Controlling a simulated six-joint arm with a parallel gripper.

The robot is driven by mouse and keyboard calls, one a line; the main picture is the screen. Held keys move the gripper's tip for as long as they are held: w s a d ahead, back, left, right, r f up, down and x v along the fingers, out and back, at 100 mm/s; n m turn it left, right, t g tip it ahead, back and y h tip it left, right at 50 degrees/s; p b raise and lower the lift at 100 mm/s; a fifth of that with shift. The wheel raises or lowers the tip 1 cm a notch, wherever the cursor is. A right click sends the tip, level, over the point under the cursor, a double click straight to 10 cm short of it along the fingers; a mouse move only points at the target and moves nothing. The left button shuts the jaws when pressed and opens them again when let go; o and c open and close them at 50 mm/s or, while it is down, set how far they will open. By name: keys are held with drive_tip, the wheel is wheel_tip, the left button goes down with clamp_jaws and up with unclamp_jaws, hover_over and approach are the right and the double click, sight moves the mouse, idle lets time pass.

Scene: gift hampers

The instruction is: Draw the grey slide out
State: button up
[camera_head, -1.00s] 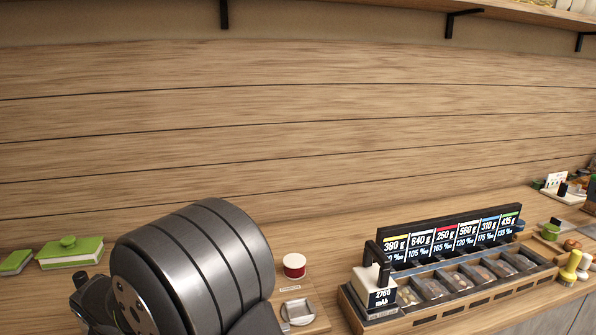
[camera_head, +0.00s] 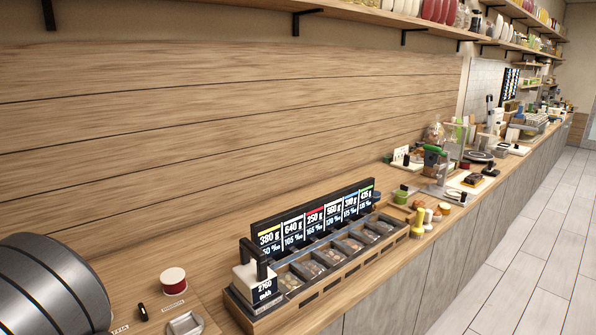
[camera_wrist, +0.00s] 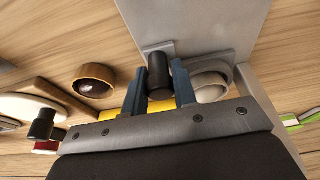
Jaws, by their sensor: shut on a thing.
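In the wrist view my gripper (camera_wrist: 159,84) has its two blue-grey fingers shut on a black cylindrical knob (camera_wrist: 158,68). The knob stands at the end of a flat grey plate (camera_wrist: 185,22), which looks like the grey slide. How the knob joins the plate is partly hidden by the fingers. A larger grey panel (camera_wrist: 228,28) lies right beside the plate, and how far the slide sits in its holder cannot be told. My gripper is outside the head view, and I cannot pick out the slide there for sure.
In the wrist view a pale ring-shaped part (camera_wrist: 211,86) is close right of the fingers. A brown round bowl (camera_wrist: 94,80) and a yellow thing (camera_wrist: 118,113) are left. In the head view a compartment rack (camera_head: 330,270) with number displays stands on the counter; the right floor is clear.

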drive_tip(key=shift+s+d, duration=3.55)
drive_tip(key=shift+s, duration=0.05)
drive_tip(key=o, duration=0.8)
wheel_tip(320, 180, up, 7)
drive_tip(key=v, duration=1.7)
drive_tip(key=shift+r, duration=0.2)
drive_tip(key=shift+f, duration=0.1)
